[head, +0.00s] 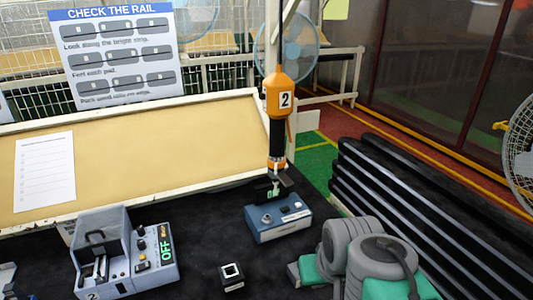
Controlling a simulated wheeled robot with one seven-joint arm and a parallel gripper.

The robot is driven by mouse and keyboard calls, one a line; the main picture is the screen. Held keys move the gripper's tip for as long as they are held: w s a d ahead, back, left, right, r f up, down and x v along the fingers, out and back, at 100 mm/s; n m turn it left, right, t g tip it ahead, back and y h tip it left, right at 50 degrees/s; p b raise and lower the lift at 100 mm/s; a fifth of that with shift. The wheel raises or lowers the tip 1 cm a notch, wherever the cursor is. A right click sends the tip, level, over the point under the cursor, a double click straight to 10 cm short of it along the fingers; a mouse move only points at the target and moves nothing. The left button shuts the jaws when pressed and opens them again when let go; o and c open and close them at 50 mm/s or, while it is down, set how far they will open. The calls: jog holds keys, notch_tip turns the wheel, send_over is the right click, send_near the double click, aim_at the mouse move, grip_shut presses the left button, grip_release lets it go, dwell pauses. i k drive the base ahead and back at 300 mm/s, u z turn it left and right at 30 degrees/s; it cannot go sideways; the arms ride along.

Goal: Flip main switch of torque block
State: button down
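A grey-blue unit (152,252) stands at the lower left on the black bench top. It has a raised open housing with a dark handle on its left side, and a "2" on its front. Its right panel has small knobs, a yellow button and a green display reading OFF (166,247). A smaller blue box (278,217) with a round knob and a small lit green display stands at the middle, below an orange driver (280,97) marked "2". No label tells me which one is the torque block. My gripper is not in view.
Stacked black ribbed panels (425,210) fill the right.

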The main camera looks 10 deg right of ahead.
aim_at(286, 208)
jog(key=u, duration=2.3)
jog(key=k, duration=1.05)
jog(key=z, duration=0.75)
jog(key=i, duration=1)
